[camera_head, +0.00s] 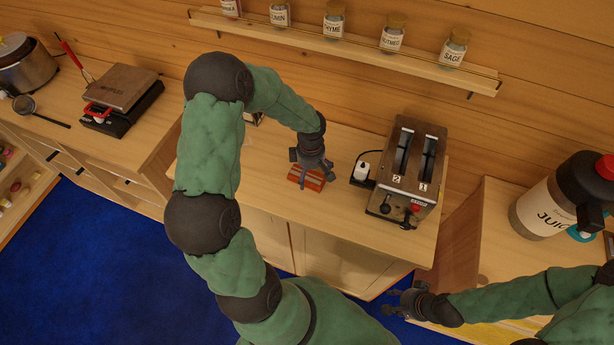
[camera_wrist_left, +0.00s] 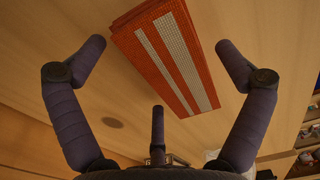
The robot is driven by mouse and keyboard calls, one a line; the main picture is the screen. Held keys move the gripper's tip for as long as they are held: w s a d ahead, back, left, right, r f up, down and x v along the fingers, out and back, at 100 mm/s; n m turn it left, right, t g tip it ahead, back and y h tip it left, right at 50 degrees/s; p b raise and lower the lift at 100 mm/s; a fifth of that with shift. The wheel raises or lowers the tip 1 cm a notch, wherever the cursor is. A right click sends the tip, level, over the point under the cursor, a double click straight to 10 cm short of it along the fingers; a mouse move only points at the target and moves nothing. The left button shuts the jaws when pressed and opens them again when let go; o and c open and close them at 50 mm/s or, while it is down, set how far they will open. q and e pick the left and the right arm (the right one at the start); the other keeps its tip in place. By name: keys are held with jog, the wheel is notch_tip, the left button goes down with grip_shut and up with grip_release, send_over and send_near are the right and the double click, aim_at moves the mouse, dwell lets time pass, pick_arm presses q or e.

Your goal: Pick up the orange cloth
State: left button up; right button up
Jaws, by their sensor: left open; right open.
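The orange cloth (camera_head: 307,180) lies folded on the wooden counter, left of the toaster. In the left wrist view the cloth (camera_wrist_left: 168,52) is an orange rectangle with pale stripes, lying between and beyond the spread fingers. My left gripper (camera_head: 312,166) is over the cloth, pointing down, and hides part of it in the head view. In the wrist view its fingers (camera_wrist_left: 162,62) are open, with nothing held. My right gripper (camera_head: 394,302) is open and empty, low in front of the counter and far from the cloth.
A two-slot toaster (camera_head: 408,175) stands right of the cloth, with a small dark and white item (camera_head: 361,172) between them. A spice shelf (camera_head: 350,52) runs along the wall behind. A juice dispenser (camera_head: 545,208) stands at the right. A scale (camera_head: 122,100) sits on the left counter.

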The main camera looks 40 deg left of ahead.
aim_at(311, 173)
pick_arm(q)
jog(key=c, duration=0.7)
jog(key=shift+r, duration=0.1)
jog(key=shift+r, duration=0.25)
jog(key=r, duration=0.3)
jog(key=shift+s+d+r, duration=0.1)
jog(key=shift+d, duration=0.15)
jog(key=d+r, duration=0.1)
jog(key=s+d+r, duration=0.1)
jog(key=r, duration=0.1)
jog(key=s+d+r, duration=0.1)
jog(key=r, duration=0.1)
jog(key=shift+s+d+r+p, duration=0.2)
jog(key=shift+d+p, duration=0.2)
jog(key=s+d+r, duration=0.1)
jog(key=d, duration=0.1)
jog(key=s+d+r, duration=0.1)
jog(key=s+d, duration=0.1)
jog(key=s+d+r, duration=0.1)
jog(key=d, duration=0.1)
jog(key=shift+s+d+r, duration=0.1)
jog(key=shift+s+d, duration=0.15)
jog(key=shift+c, duration=0.2)
jog(key=shift+s+d+r, duration=0.25)
jog(key=shift+s+d, duration=0.1)
jog(key=shift+d, duration=0.1)
